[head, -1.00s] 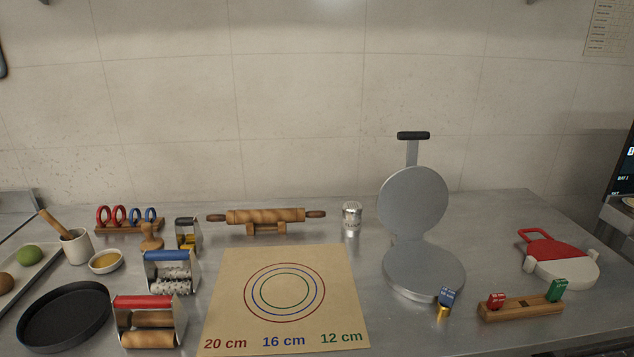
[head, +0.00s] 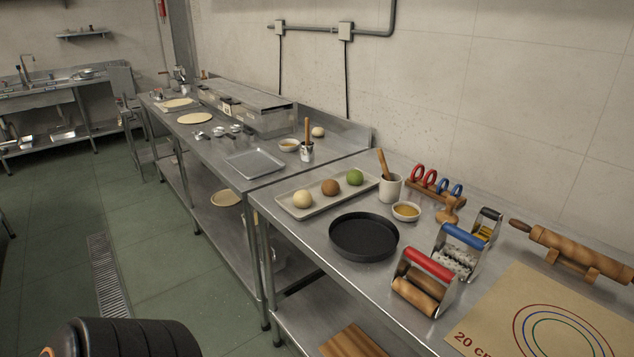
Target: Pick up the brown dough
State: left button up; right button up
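The brown dough (head: 330,187) is a small round ball in the middle of a pale rectangular tray (head: 290,208) on the near steel table. A cream dough ball (head: 303,199) lies to its left and a green dough ball (head: 355,177) to its right in the same tray. A dark rounded part of my own body shows at the bottom left. Neither gripper's fingers are in view.
A black round pan (head: 364,237) stands in front of the tray. A white crock with a wooden handle (head: 391,188) and a bowl of yellow liquid (head: 406,211) stand to the right. A red-handled roller tool (head: 428,266) is near the table edge. Another steel table adjoins at left.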

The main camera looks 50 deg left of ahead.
aim_at(330, 188)
jog(key=u, duration=1.6)
jog(key=i+j, duration=0.15)
jog(key=j, duration=0.2)
jog(key=i+j+z, duration=0.15)
jog(key=i+j, duration=0.15)
jog(key=j, duration=0.35)
jog(key=i+j+z, duration=0.15)
jog(key=j, duration=0.2)
jog(key=i+j, duration=0.15)
jog(key=j, duration=0.2)
jog(key=i+j+z, duration=0.1)
jog(key=j, duration=0.25)
